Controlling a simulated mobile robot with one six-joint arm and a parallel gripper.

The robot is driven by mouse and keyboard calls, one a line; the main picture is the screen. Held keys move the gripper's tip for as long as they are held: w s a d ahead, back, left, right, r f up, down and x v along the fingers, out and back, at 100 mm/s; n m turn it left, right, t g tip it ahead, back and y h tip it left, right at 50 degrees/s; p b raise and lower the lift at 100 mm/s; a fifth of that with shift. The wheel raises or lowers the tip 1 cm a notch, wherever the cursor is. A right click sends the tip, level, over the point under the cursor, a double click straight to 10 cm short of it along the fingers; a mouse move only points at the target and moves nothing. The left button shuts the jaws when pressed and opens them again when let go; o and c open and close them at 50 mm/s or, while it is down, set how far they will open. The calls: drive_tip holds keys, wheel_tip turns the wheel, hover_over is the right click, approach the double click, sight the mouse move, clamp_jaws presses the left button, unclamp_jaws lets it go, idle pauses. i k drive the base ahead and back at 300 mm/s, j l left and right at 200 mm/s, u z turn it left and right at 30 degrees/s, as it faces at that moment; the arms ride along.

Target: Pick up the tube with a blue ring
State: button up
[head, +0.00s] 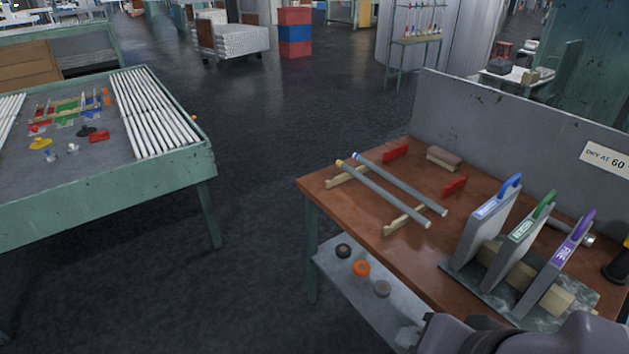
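Two grey tubes lie side by side across wooden rests on the brown workbench. The tube with a blue ring (402,185) is the farther one, and its blue ring is at its upper left end. The nearer tube (385,195) has a yellow ring at its upper left end. A narrow gap separates the two. The rests are a left wooden rest (345,178) and a right wooden rest (402,222). Parts of my arm show at the bottom right edge, well below the tubes; my gripper is not in view.
On the workbench (340,202) stand upright grey plates with blue, green and purple handles (550,197). Red pieces (396,152) and a brown block (444,158) lie behind the tubes. A grey panel (500,115) backs the bench. Dark floor (260,180) is open to the left.

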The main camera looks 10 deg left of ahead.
sight(439, 210)
drive_tip(key=i+j+z, duration=0.35)
drive_tip(key=i+j, duration=1.3)
